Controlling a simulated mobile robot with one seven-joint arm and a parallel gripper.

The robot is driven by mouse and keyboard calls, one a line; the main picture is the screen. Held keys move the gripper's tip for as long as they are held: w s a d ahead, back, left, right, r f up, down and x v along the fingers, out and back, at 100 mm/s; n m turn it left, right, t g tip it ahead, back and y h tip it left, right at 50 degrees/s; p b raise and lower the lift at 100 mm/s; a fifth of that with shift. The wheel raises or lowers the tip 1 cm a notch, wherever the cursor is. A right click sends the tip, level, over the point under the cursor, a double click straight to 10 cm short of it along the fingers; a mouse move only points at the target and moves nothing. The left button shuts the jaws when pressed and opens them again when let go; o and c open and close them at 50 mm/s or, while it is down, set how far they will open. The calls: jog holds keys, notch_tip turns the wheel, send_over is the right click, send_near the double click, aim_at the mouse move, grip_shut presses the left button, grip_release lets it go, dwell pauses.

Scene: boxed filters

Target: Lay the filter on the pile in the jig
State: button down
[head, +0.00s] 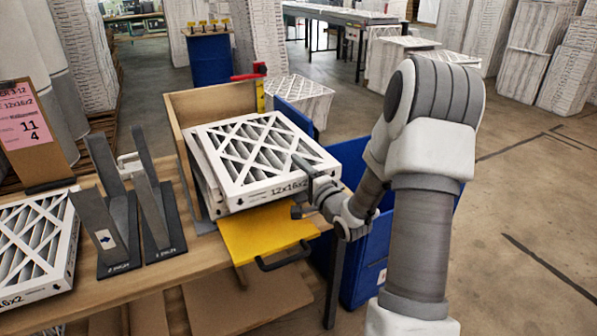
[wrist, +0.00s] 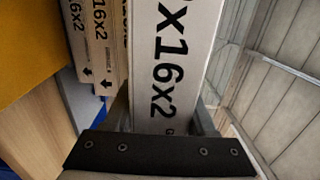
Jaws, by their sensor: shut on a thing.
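My gripper (head: 303,186) is shut on the right front edge of a white-framed pleated filter (head: 258,150) marked 12x16x2. The held filter (wrist: 172,60) fills the gap between the fingers (wrist: 165,115) in the wrist view. It lies nearly flat over a pile of like filters (head: 205,182) in the wooden jig (head: 215,106). The pile's edges (wrist: 100,45) show just beneath it in the wrist view, set back from its near edge. I cannot tell whether the held filter touches the pile. It covers most of the pile.
A yellow plate with a black handle (head: 265,235) juts from the jig's front. Dark grey upright holders (head: 118,225) and another filter (head: 35,245) are on the bench to the left. A red-and-yellow post (head: 260,90) rises behind the jig. A blue bin (head: 368,262) stands below my arm.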

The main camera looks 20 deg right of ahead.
jog(key=shift+f, duration=0.1)
jog(key=shift+c, duration=1.1)
grip_release()
jog(key=shift+r, duration=0.3)
jog(key=s, duration=1.2)
jog(key=shift+d+f, duration=0.15)
jog(key=shift+d, duration=0.3)
